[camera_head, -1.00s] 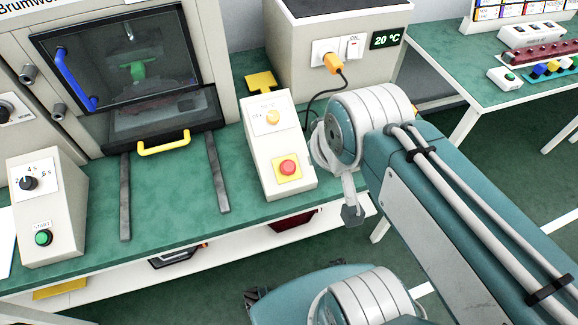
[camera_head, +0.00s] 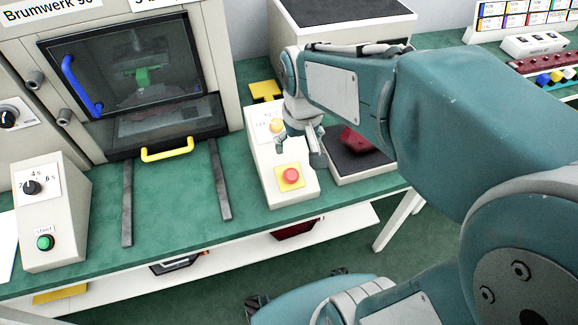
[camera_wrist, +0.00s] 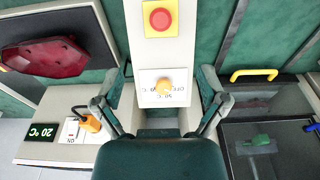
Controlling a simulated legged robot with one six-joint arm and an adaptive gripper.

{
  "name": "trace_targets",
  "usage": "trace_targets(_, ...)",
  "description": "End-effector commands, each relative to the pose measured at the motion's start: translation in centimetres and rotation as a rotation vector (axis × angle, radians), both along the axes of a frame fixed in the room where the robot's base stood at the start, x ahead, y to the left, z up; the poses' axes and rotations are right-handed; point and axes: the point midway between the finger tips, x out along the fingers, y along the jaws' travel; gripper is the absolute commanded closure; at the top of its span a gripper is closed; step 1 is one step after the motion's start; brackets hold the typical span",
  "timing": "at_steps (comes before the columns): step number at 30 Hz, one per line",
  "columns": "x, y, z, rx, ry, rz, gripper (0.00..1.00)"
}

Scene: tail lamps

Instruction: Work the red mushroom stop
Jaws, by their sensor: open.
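The red mushroom stop (camera_head: 291,175) sits on a yellow square plate on the lower sloping face of a pale control box (camera_head: 283,200). In the wrist view, the stop (camera_wrist: 160,18) is at the top centre. An orange knob (camera_wrist: 164,86) is on the same box, farther up its face. My gripper (camera_head: 298,150) is open and empty above the box, beyond the stop in the head view. In the wrist view, its fingers (camera_wrist: 160,105) are spread to either side of the box near the knob, apart from the stop.
A red tail lamp (camera_wrist: 45,57) lies on a dark pad right of the box in the head view. A test chamber with a yellow handle (camera_head: 167,149) stands at left, with metal rails before it. A box with a green start button (camera_head: 45,242) is at far left.

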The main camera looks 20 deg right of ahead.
Motion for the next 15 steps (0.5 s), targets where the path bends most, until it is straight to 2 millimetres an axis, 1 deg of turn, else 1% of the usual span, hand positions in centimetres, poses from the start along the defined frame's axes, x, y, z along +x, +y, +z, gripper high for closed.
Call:
trace_targets(1,1.0,0.0,-1.1,0.000,0.037,0.000,0.08)
trace_targets(3,2.0,0.1,-2.3,0.000,0.076,0.000,0.08)
trace_targets(6,3.2,0.1,-3.8,-0.001,0.120,0.000,0.08)
trace_targets(10,3.9,0.1,-4.8,-0.001,0.147,0.000,0.08)
trace_targets(15,4.0,0.1,-5.9,-0.001,0.153,0.000,0.08)
